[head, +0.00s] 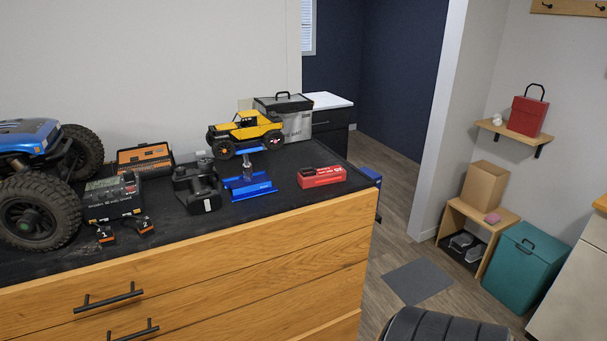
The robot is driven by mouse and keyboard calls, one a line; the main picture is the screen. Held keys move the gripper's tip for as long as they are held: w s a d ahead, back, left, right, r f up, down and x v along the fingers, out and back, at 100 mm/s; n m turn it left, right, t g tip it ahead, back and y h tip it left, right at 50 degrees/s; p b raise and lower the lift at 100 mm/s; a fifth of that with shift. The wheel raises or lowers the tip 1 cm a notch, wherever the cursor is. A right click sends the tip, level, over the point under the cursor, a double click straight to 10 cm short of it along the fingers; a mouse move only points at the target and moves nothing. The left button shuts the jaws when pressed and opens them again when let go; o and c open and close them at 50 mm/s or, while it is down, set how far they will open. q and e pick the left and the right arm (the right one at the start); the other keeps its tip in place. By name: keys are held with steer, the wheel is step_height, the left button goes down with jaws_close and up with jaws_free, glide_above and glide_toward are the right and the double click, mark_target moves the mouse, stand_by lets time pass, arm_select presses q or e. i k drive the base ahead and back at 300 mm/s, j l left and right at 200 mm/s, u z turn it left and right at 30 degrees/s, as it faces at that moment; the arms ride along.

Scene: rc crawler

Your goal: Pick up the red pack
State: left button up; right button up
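The red pack (321,177) is a small red block with white lettering on its front and a dark part on top. It lies flat on the black top of the wooden drawer bench (290,206), near the bench's right end. Nothing touches it that I can see. Neither of my grippers shows in the head view.
A lidded grey box (297,121) stands behind. The bench top right of the pack is narrow.

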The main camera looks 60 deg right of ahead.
mark_target(309, 177)
steer(key=z, duration=1.9)
